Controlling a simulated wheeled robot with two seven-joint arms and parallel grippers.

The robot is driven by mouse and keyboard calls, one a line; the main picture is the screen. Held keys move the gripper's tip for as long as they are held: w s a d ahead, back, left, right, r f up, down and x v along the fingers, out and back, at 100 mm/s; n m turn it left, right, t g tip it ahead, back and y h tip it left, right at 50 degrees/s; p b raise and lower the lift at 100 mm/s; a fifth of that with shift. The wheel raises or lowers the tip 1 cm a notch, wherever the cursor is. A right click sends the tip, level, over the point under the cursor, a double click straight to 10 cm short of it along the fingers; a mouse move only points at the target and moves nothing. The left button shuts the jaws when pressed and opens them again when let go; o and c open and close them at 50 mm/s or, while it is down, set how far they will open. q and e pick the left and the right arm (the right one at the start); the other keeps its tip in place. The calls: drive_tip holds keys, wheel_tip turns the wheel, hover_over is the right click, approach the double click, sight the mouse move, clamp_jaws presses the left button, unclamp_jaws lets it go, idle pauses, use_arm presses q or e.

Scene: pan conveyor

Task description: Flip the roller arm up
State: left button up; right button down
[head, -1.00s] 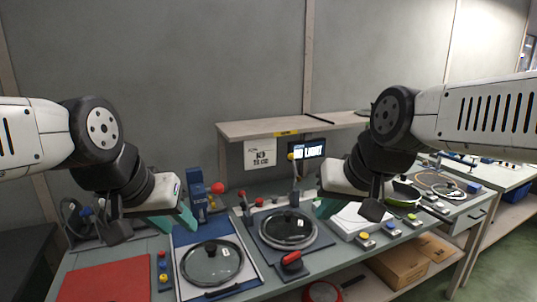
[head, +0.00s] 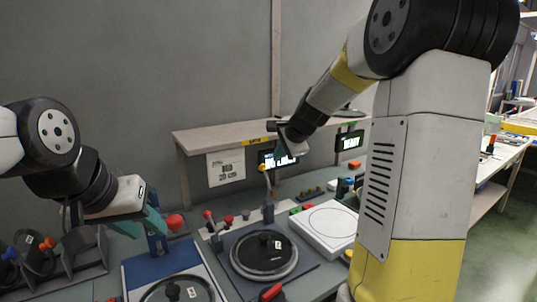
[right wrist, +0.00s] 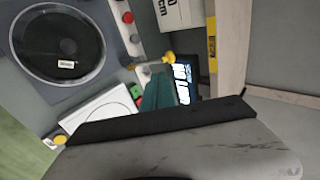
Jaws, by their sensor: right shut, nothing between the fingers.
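A thin lever with a yellow knob (head: 263,168) stands upright at the back of the round-pan station, in front of a small display. It looks like the roller arm, but I cannot be sure. In the right wrist view the yellow knob (right wrist: 168,57) is just beside the teal fingertips. My right gripper (head: 281,149) is shut and empty, close to the knob and the display; I cannot tell whether it touches the lever. It also shows in the right wrist view (right wrist: 160,92). My left gripper (head: 152,222) hangs over the left station; its finger gap is unclear.
A lidded dark pan (head: 263,254) sits on the middle station and another glass lid (head: 178,292) on the blue left station. A white plate unit (head: 327,226) is right of centre. A wooden shelf (head: 225,136) and display (head: 278,158) are behind. A red button (head: 175,222) stands near my left gripper.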

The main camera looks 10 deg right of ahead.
sight(264, 169)
drive_tip(key=x, duration=0.6)
drive_tip(key=w+r+x, duration=0.1)
drive_tip(key=x, duration=0.2)
drive_tip(key=shift+w+a+f, duration=0.1)
drive_tip(key=shift+a+f, duration=0.15)
drive_tip(key=shift+w+a+f, duration=0.1)
drive_tip(key=shift+w, duration=0.35)
drive_tip(key=shift+w+a, duration=0.25)
drive_tip(key=shift+w, duration=0.3)
drive_tip(key=shift+w+a, duration=0.25)
drive_tip(key=shift+w, duration=0.25)
drive_tip(key=shift+d, duration=0.1)
